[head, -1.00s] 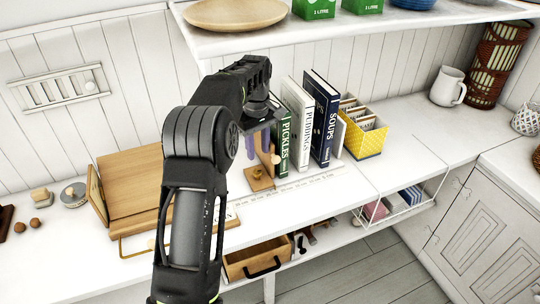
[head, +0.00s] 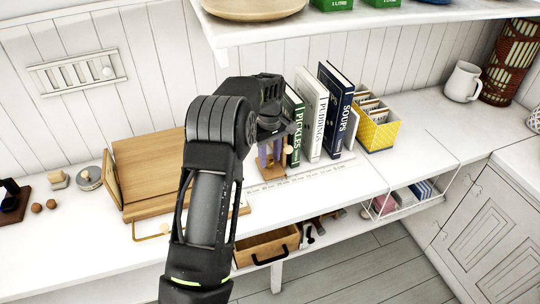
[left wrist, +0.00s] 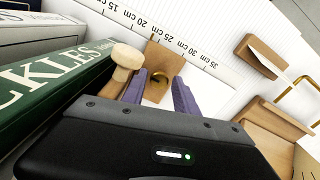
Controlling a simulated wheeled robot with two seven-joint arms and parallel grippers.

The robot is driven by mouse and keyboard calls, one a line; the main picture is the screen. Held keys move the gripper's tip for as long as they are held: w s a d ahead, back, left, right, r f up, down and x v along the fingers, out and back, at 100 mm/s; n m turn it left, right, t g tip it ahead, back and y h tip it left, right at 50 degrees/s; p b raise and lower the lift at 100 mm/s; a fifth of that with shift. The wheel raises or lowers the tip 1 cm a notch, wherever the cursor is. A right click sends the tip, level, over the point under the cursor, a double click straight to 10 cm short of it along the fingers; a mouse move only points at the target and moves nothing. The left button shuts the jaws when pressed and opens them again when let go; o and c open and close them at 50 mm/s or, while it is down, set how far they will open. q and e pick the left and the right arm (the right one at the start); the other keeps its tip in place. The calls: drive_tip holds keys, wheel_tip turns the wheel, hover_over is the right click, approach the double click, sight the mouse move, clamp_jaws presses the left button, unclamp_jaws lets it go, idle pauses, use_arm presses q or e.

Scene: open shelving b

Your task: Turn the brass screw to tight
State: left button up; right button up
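A brass screw (left wrist: 161,76), seen as a small ring-like brass piece, sits at a small wooden block (left wrist: 156,60) in the left wrist view. Which way it is turned I cannot tell. My left gripper (left wrist: 159,93) is open, its two purple fingers apart, with the brass piece showing between and just beyond their tips; I see no clear contact. In the head view my left gripper (head: 272,152) is low beside the green PICKLES book (head: 294,130), and it hides the screw. My right gripper is not in view.
A rounded wooden knob (left wrist: 126,58) stands close to the left finger. Upright books, including the white PUDDINGS book (head: 312,115), stand to the right. A printed ruler strip (head: 318,168) runs along the counter. A wooden board stand (head: 150,165) is at the left; an open drawer (head: 265,246) is below.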

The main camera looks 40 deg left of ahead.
use_arm(q)
drive_tip(key=shift+f, duration=0.15)
drive_tip(key=shift+c, duration=0.2)
clamp_jaws()
